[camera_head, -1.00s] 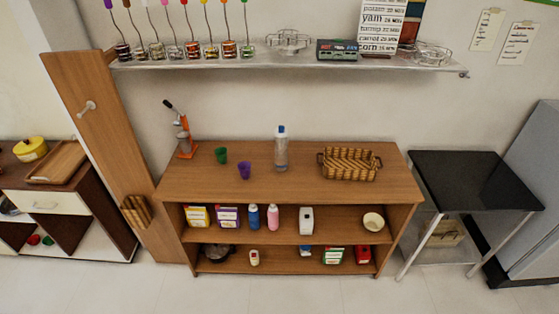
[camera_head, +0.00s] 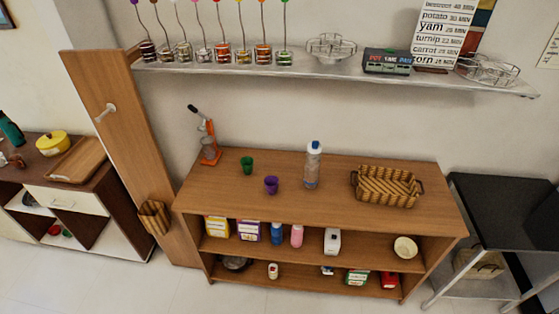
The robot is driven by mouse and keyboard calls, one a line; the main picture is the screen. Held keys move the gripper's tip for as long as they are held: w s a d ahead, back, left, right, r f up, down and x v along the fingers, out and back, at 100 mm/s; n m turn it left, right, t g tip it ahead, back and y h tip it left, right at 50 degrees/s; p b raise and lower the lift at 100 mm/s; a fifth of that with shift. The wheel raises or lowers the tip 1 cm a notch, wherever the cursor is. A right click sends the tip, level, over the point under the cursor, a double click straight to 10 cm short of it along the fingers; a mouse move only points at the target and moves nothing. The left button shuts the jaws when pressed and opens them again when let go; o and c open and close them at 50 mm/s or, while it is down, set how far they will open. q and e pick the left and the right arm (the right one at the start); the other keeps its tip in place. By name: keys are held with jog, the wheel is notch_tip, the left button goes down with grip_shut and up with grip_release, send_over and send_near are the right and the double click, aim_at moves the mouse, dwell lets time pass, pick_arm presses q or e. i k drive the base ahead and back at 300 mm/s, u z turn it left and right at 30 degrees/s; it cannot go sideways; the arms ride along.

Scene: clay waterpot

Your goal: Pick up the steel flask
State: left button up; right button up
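No plainly steel flask can be made out. A tall clear or greyish bottle (camera_head: 312,168) with a white and blue cap stands upright on top of the wooden shelf unit, right of the purple cup. A dark teal flask-like vessel (camera_head: 11,130) stands at the far left edge on the dark counter, partly cut off by the frame. A blue bottle (camera_head: 277,233) and a pink bottle (camera_head: 297,236) stand on the unit's middle shelf. I cannot tell which, if any, is steel. Neither of my grippers is in view.
The wooden shelf unit (camera_head: 330,208) also bears a green cup (camera_head: 247,165), a purple cup (camera_head: 271,185), an orange juicer (camera_head: 208,140) and a wicker basket (camera_head: 385,187). A black table (camera_head: 505,212) stands at right. A yellow pot (camera_head: 53,143) sits on the left counter.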

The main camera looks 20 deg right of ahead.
aim_at(313, 157)
jog(key=i, duration=0.9)
jog(key=z, duration=0.5)
